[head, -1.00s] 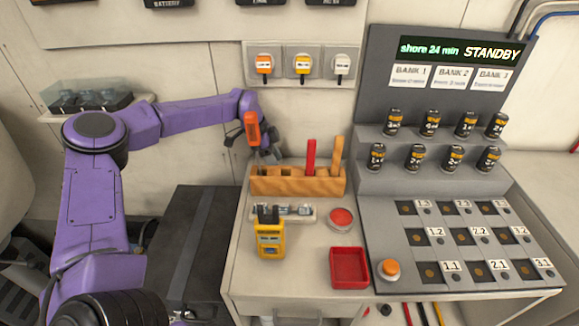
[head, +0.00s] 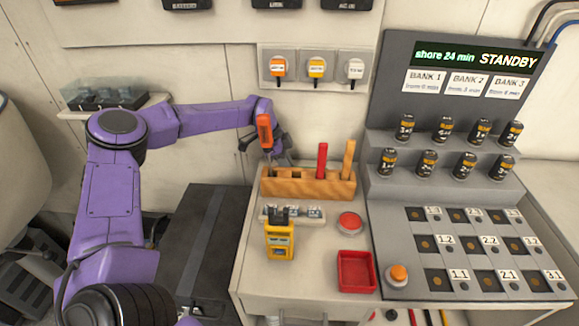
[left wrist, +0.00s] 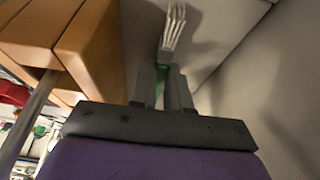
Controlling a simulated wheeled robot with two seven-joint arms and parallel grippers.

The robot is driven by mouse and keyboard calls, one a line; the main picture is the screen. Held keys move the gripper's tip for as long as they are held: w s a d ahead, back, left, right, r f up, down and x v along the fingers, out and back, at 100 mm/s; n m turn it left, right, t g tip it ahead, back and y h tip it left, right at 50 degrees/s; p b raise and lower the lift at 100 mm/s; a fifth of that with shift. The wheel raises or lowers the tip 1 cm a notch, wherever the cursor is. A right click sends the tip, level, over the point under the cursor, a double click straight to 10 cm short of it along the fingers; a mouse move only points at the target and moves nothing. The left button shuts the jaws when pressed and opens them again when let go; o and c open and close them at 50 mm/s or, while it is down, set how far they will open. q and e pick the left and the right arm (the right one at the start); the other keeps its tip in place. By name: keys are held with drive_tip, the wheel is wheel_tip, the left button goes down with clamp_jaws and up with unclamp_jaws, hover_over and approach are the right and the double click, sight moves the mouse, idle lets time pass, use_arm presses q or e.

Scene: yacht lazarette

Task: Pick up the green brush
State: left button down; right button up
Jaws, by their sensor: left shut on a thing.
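The green brush (left wrist: 173,30) shows in the left wrist view, with pale bristles pointing away from my gripper and a sliver of green between the fingers. My left gripper (left wrist: 165,85) is shut on its green part. The bristles are beside the wooden rack, against a pale background; I cannot tell whether they touch anything. In the head view my left gripper (head: 279,152) is at the rack's back left, partly behind an orange-handled tool, and the brush cannot be made out. My right gripper is not in view.
The wooden rack (head: 308,184) holds the orange-handled tool (head: 264,130), a red stick (head: 322,160) and a wooden stick (head: 348,160). In front are a yellow meter (head: 279,240), a red button (head: 349,222) and a red tray (head: 356,271). A grey battery panel (head: 430,235) stands right.

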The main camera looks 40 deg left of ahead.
use_arm(q)
wheel_tip(320, 180, up, 7)
drive_tip(key=p, duration=0.3)
drive_tip(key=shift+f, duration=0.15)
drive_tip(key=s+a+p, duration=0.3)
drive_tip(key=s+a, duration=0.2)
drive_tip(key=a, duration=0.3)
drive_tip(key=s+a+p, duration=0.3)
drive_tip(key=s+a, duration=0.2)
drive_tip(key=a, duration=0.3)
drive_tip(key=shift+s+a+f, duration=0.2)
drive_tip(key=shift+a+f, duration=0.05)
drive_tip(key=shift+a, duration=0.1)
